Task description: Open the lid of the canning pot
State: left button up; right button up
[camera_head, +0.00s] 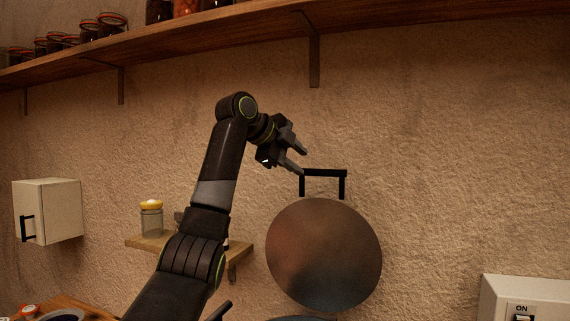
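The canning pot's lid (324,254) is a round, dull metal disc that stands upright near the wall, with its black bar handle (323,172) at the top. Only a sliver of what looks like the pot's rim (305,318) shows below it at the bottom edge. My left gripper (303,161) is just left of the handle, with its fingers apart and pointing toward it. Nothing shows between the fingers. Whether a fingertip touches the handle I cannot tell. My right gripper is not in view.
A long wooden shelf (200,38) with several jars runs above. A small wall shelf (143,243) behind my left arm holds a yellow-lidded jar (151,218). A white wall cabinet (48,211) is at left, a white box with an ON switch (525,298) at lower right. The wall right of the lid is clear.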

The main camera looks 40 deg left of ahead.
pick_arm(q)
jog(key=shift+b+v, duration=0.5)
jog(key=shift+v, duration=1.7)
